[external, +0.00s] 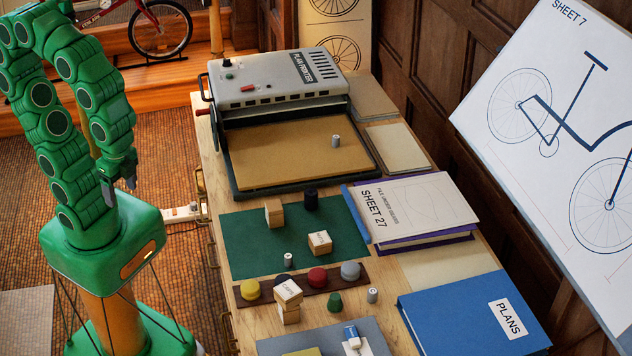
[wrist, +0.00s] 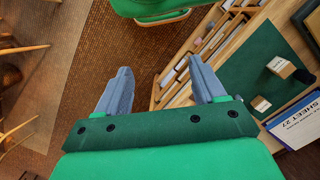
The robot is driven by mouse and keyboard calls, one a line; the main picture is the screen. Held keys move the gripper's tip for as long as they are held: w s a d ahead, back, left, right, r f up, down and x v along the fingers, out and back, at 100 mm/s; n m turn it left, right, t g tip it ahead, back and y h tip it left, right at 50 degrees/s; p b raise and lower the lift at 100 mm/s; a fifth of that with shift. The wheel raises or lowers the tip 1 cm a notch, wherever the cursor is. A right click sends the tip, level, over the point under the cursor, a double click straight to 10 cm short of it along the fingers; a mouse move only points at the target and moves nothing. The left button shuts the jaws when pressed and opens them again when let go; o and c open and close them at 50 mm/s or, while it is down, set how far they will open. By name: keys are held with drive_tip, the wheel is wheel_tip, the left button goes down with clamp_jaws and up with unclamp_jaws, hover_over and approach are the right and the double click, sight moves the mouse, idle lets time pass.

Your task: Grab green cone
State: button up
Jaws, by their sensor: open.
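A small dark green cone (external: 335,302) stands on the wooden table in the external view, just right of two stacked wooden blocks (external: 288,300) and left of a small metal cylinder (external: 373,295). I do not see the cone in the wrist view. My gripper (external: 118,186) hangs left of the table, well away from the cone. In the wrist view my gripper (wrist: 160,70) has its two grey-blue fingers spread with nothing between them.
A brown strip (external: 318,281) with coloured round pieces lies behind the cone. A green mat (external: 245,245) with blocks is further back. A blue PLANS binder (external: 470,315) lies to the right. A grey plan printer (external: 275,80) stands at the back.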

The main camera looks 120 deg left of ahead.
drive_tip(key=w+a+r+t, duration=0.2)
drive_tip(key=w, duration=0.8)
drive_tip(key=w+a+r+t, duration=0.2)
drive_tip(key=w, duration=0.9)
drive_tip(key=w+d+f+m+h, duration=0.2)
drive_tip(key=w+d+m+h, duration=0.15)
drive_tip(key=w, duration=0.45)
drive_tip(key=m+t+h, duration=0.4)
drive_tip(key=m+h, duration=0.3)
drive_tip(key=m, duration=0.1)
hover_over(335, 293)
drive_tip(key=s+a, duration=0.2)
drive_tip(key=a, duration=0.1)
wheel_tip(335, 293, down, 24)
drive_tip(key=r, duration=0.1)
drive_tip(key=shift+w+d+f, duration=0.1)
drive_tip(key=shift+d+f, duration=0.05)
drive_tip(key=shift+f, duration=1.2)
drive_tip(key=shift+d+f, duration=0.1)
drive_tip(key=shift+f, duration=2.2)
drive_tip(key=shift+x, duration=0.95)
drive_tip(key=shift+w+d+f, duration=0.15)
drive_tip(key=shift+w+d, duration=0.2)
